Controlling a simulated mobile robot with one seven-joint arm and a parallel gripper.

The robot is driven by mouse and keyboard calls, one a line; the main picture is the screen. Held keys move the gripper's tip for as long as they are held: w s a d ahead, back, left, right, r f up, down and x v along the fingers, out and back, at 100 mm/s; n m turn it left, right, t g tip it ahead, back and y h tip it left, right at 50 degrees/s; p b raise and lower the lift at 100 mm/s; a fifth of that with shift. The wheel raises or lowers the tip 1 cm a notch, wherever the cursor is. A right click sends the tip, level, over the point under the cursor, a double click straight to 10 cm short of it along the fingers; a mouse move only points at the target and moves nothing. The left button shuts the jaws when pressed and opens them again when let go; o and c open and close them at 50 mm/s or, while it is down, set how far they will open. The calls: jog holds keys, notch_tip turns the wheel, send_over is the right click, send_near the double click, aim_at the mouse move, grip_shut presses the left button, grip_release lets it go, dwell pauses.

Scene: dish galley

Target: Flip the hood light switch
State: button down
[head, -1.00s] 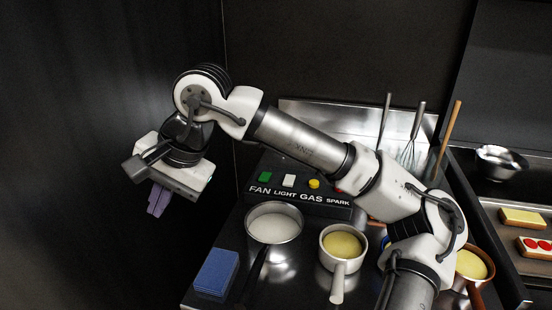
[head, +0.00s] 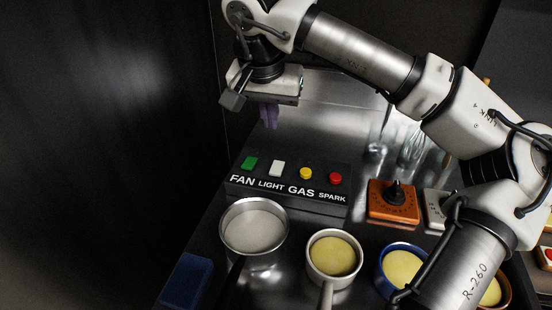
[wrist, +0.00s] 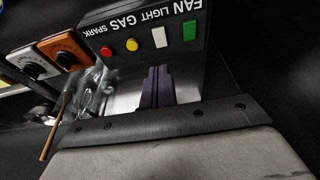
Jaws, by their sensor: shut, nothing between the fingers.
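The light switch (head: 276,169) is a white rocker above the word LIGHT on a black control panel (head: 236,190). It sits between the green fan switch (head: 249,163) and the yellow gas button (head: 306,173). The white switch also shows in the wrist view (wrist: 160,37), beyond my fingertips. My gripper (head: 269,117) has purple fingers pressed together, with nothing between them. In the head view it hangs above and behind the panel. In the wrist view the fingers (wrist: 157,74) point toward the panel, apart from the switch.
A red spark button (head: 336,179) is at the panel's right end. An orange knob unit (head: 393,213) stands right of the panel. A pan of white contents (head: 254,228), a pot of yellow contents (head: 333,257) and a blue pot (head: 402,268) stand in front. A dark wall is at left.

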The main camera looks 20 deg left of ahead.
jog(key=p, duration=0.4)
send_near(275, 172)
jog(key=x, duration=0.5)
jog(key=shift+w+f, duration=0.1)
jog(key=shift+w, duration=0.3)
jog(key=shift+f, duration=0.65)
jog(key=shift+f, duration=0.1)
jog(key=b, duration=0.2)
jog(key=shift+f+t+b, duration=0.3)
jog(key=shift+f+b, duration=0.05)
jog(key=shift+f, duration=0.05)
jog(key=shift+r, duration=0.3)
jog(key=shift+w+r, duration=0.35)
jog(key=shift+w, duration=0.3)
